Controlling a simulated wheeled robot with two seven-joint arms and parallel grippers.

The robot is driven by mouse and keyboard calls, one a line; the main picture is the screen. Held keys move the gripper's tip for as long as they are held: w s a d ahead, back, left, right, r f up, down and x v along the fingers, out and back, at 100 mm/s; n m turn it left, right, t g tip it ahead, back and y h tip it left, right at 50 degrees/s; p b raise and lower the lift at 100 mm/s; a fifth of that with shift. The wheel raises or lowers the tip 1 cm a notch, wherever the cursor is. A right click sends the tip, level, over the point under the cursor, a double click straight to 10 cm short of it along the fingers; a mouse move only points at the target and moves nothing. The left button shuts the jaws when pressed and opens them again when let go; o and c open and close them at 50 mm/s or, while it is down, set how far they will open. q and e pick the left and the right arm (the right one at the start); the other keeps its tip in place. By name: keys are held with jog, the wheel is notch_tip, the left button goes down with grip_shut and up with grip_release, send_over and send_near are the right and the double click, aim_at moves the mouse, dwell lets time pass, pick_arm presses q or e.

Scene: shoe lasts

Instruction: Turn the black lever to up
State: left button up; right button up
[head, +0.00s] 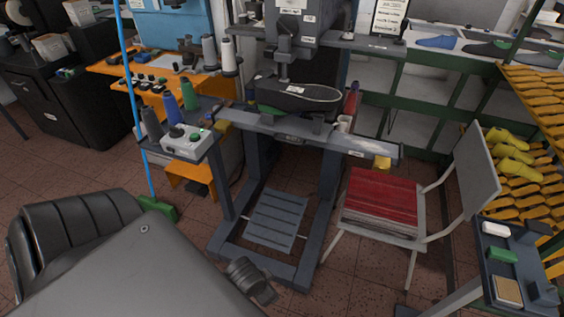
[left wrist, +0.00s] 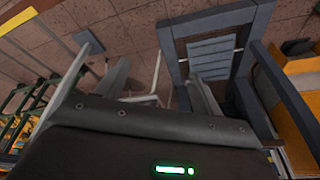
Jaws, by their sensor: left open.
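A light grey control box (head: 187,142) sits at the left end of the press bench in the head view. A small black lever or knob (head: 177,131) stands on its top, with a second small dark control and a green light beside it. The parts are too small to tell which way the lever points. My left gripper (left wrist: 160,88) shows in the left wrist view with its two grey fingers spread apart and nothing between them. It is over the floor area near the press frame, away from the box. My right gripper is not in view.
Thread spools (head: 188,95) stand just behind the box. A blue pole (head: 132,90) rises left of it. A chair (head: 382,200) with red-topped stack stands right. Floor shows between.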

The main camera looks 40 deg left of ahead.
pick_arm(q)
jog(key=w+a+r+t, duration=0.25)
jog(key=w+r, duration=0.25)
jog(key=r, duration=0.3)
jog(key=m+t+y, duration=0.2)
jog(key=m+t, duration=0.2)
jog(key=t, duration=1.2)
send_near(285, 30)
jog(key=shift+g, duration=0.25)
jog(key=p+x, duration=0.1)
jog(key=x, duration=0.1)
jog(key=p+x, duration=0.1)
jog(key=x, duration=0.1)
jog(key=p+x, duration=0.1)
jog(key=x, duration=0.2)
jog(key=shift+r+p, duration=0.3)
jog(key=shift+r, duration=0.05)
jog(key=shift+w+a+r, duration=0.1)
jog(key=shift+w, duration=0.6)
jog(key=c, duration=0.7)
